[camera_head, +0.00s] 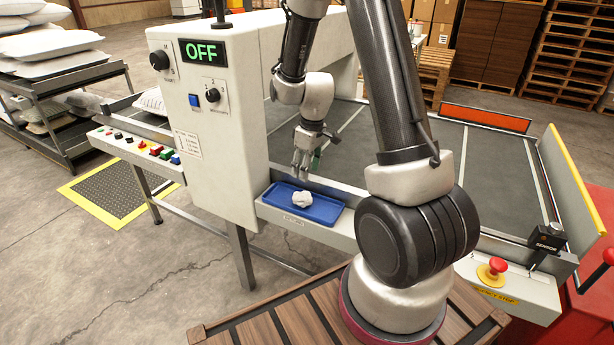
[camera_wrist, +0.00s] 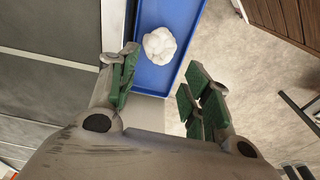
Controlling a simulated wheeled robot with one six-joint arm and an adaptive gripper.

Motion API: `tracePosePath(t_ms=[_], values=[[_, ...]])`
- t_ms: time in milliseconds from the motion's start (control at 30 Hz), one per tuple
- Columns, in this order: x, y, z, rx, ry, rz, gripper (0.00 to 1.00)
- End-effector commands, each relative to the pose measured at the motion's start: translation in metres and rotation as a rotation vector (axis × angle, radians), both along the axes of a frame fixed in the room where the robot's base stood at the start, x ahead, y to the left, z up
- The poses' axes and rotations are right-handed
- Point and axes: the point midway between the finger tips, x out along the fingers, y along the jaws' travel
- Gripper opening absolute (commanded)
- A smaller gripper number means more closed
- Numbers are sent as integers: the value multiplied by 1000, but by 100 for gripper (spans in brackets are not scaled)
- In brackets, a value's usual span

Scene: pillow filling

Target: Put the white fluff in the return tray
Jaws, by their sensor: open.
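The white fluff (camera_head: 302,199) is a small lumpy tuft lying in the blue return tray (camera_head: 325,212) on the front ledge of the machine. In the wrist view the white fluff (camera_wrist: 159,45) lies on the floor of the blue tray (camera_wrist: 152,78), apart from my fingers. My gripper (camera_head: 303,170) is above the tray's back edge. In the wrist view my gripper (camera_wrist: 155,100) has its green-padded fingers spread, with nothing between them. The fluff lies beyond the fingertips.
The control cabinet (camera_head: 207,120) with an OFF display stands left of the tray. A grey conveyor bed (camera_head: 490,165) lies behind and right. A red emergency stop button (camera_head: 492,270) sits at the front right. Stacked pillows (camera_head: 50,45) rest on a rack at far left.

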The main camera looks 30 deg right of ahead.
Motion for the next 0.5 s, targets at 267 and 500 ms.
tracePosePath(t_ms=[267, 500], values=[[-30, 4, 93, 11, -62, -98, 49], [-117, 9, 200, 35, -147, -288, 49]])
